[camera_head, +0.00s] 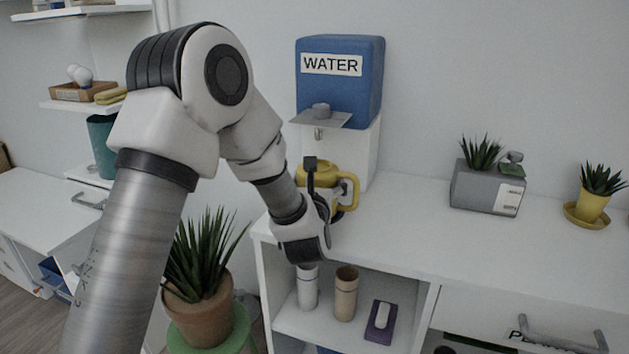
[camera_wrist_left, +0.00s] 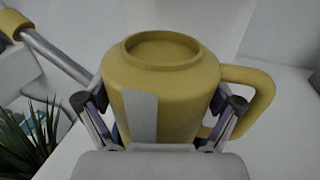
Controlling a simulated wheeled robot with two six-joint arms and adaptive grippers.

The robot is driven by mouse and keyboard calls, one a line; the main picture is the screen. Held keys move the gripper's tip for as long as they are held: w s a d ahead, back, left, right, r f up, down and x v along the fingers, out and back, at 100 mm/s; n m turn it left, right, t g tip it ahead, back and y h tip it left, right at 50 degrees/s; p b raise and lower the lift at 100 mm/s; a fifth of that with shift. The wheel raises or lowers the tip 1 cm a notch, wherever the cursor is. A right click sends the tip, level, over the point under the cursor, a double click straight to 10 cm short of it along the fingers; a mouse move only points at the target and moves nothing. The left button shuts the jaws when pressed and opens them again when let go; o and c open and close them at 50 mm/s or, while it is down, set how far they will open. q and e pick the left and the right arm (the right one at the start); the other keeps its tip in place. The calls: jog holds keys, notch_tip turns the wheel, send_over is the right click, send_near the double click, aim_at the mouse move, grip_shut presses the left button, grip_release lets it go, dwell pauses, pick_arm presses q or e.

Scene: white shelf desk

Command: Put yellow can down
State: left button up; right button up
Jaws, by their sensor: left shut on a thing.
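The yellow can (camera_head: 318,173) is a watering can with a handle on its right side. In the head view it is over the left end of the desk top, in front of the water dispenser. My left gripper (camera_head: 318,204) is shut on it, and my wrist hides its lower part. In the left wrist view the yellow can (camera_wrist_left: 168,85) fills the middle, upright, between the two fingers of my left gripper (camera_wrist_left: 165,118). Its grey spout tube with a yellow end reaches to the upper left. I cannot tell whether its base touches the desk top. My right gripper is not in view.
The blue water dispenser (camera_head: 340,85) stands behind the can. A potted plant (camera_head: 200,290) is at the desk's left end. A grey planter (camera_head: 487,188) and a yellow pot (camera_head: 591,206) stand to the right. The desk top (camera_head: 415,220) between can and planter is clear.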

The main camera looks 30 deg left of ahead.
pick_arm(q)
jog(key=shift+s+d+r, duration=0.1)
jog(key=shift+s+d, duration=0.05)
jog(key=shift+s, duration=0.15)
jog(key=shift+s+d, duration=0.1)
jog(key=shift+s, duration=0.05)
jog(key=shift+b, duration=0.3)
jog(key=o, duration=1.1)
jog(key=shift+w+f, duration=0.2)
jog(key=shift+r, duration=0.1)
jog(key=shift+s, duration=0.1)
